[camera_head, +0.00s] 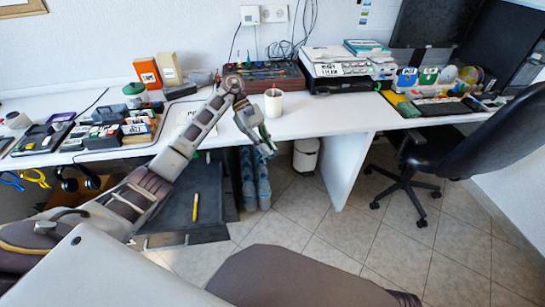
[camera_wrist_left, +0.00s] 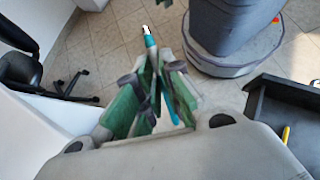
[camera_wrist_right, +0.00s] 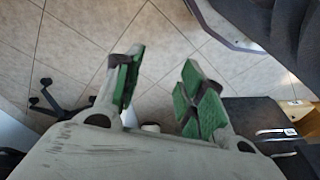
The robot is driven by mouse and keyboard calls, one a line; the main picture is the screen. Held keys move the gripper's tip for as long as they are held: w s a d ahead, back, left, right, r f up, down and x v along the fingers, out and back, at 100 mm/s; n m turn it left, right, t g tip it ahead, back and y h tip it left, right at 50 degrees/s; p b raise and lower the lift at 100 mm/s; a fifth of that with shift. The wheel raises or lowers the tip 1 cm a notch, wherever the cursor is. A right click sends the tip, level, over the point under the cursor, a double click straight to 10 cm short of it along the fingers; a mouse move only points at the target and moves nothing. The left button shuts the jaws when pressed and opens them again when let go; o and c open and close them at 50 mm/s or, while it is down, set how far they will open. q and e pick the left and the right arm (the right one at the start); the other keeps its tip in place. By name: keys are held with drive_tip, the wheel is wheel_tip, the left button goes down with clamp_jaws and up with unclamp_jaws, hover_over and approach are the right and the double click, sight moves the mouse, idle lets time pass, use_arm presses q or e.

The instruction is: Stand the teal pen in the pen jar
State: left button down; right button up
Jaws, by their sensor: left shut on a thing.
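The teal pen (camera_wrist_left: 168,100) is held between the green-padded fingers of my left gripper (camera_wrist_left: 155,85), which are shut on it. Its pale tip end sticks out beyond the fingertips in the left wrist view. In the head view my left gripper (camera_head: 262,142) hangs in front of the desk edge, below and slightly left of the white pen jar (camera_head: 273,104). The jar stands upright on the desk, apart from the gripper. In the right wrist view my right gripper (camera_wrist_right: 156,82) is open and empty above the floor.
A rack of small items (camera_head: 265,76) lies behind the jar, and a printer (camera_head: 340,68) stands to its right. An open dark drawer (camera_head: 180,200) holds a yellow pen-like item (camera_head: 195,207). A black chair (camera_head: 470,145) stands at the right. Bare desk surrounds the jar's front and right.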

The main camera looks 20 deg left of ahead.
use_arm(q)
drive_tip(key=a+r+n+t+h, duration=0.2)
drive_tip(key=a+r+n+t, duration=0.1)
drive_tip(key=r, duration=0.3)
drive_tip(key=s+a+r+n+t+h, duration=0.1)
drive_tip(key=a+r+n+t, duration=0.2)
drive_tip(key=r, duration=0.4)
drive_tip(key=a+r+n+t+h, duration=0.2)
drive_tip(key=a+r+n+t, duration=0.1)
drive_tip(key=r+n+t, duration=0.2)
drive_tip(key=shift+s+a+r+t+h, duration=0.3)
drive_tip(key=shift+r+t, duration=0.5)
drive_tip(key=shift+t, duration=0.2)
use_arm(e)
drive_tip(key=f, duration=0.2)
drive_tip(key=s+f, duration=0.1)
drive_tip(key=f, duration=0.1)
drive_tip(key=shift+d, duration=0.25)
use_arm(q)
drive_tip(key=shift+t+h, duration=0.3)
drive_tip(key=shift+t, duration=0.1)
drive_tip(key=shift+w+r, duration=0.1)
use_arm(e)
drive_tip(key=shift+w, duration=0.1)
